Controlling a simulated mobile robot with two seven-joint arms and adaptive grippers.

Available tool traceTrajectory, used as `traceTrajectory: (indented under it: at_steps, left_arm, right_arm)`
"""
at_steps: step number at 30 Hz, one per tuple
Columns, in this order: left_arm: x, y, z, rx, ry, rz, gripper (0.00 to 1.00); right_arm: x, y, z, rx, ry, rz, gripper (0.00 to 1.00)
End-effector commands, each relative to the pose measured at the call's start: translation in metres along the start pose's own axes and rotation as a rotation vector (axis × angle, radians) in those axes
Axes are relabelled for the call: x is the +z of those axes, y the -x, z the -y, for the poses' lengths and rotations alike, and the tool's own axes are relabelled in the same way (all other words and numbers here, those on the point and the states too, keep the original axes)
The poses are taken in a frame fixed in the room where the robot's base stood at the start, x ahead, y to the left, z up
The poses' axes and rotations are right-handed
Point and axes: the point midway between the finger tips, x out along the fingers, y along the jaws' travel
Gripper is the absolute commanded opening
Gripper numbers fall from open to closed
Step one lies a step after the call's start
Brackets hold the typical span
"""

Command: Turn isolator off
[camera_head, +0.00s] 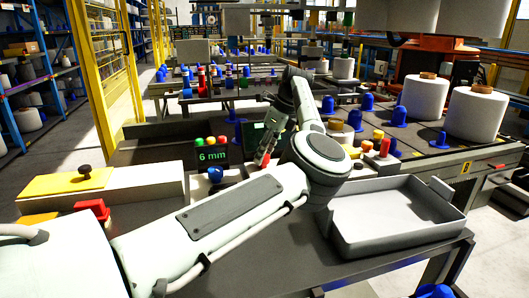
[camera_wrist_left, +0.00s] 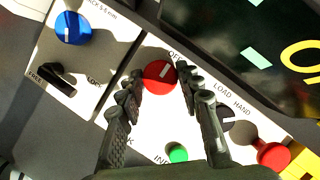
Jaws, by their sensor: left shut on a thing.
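A round red knob with a pale pointer mark (camera_wrist_left: 159,76) sits on a white panel in the left wrist view, next to partly hidden lettering that seems to read OFF. I take it for the isolator. My left gripper (camera_wrist_left: 160,82) is shut on the red knob, with one dark finger on each side of it. In the head view my left arm comes in from the left and bends, and the gripper (camera_head: 265,157) points down at the machine's panel beyond the table. The knob's exact angle is hard to read. My right gripper is not in view.
Near the knob are a green button (camera_wrist_left: 177,153), a red button (camera_wrist_left: 273,156), a blue knob (camera_wrist_left: 73,28) and a black lever (camera_wrist_left: 56,77). A dark display (camera_head: 212,155) reads 6 mm. A grey tray (camera_head: 400,240) stands on the right, with white bobbins (camera_head: 424,99) behind it.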

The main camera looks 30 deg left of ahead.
Motion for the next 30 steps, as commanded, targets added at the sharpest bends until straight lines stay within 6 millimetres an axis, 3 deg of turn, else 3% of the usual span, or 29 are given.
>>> traceTrajectory:
  at_steps: [10, 11, 15, 25, 30]
  left_arm:
    - [0.0, 0.001, 0.0, -0.001, 0.003, 0.0, 0.06]
    - [0.0, 0.001, 0.0, -0.001, 0.003, 0.0, 0.39]
    - [0.0, 0.0, 0.0, 0.0, 0.002, 0.0, 0.56]
    - [0.0, 0.003, 0.0, -0.001, 0.001, 0.0, 0.56]
    - [0.0, 0.025, 0.001, -0.003, 0.001, 0.0, 0.56]
  right_arm:
    - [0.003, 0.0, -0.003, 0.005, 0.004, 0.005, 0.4]
    - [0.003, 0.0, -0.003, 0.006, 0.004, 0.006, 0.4]
    - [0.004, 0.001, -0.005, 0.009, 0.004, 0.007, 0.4]
    - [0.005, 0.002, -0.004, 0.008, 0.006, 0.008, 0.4]
    - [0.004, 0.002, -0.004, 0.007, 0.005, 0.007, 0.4]
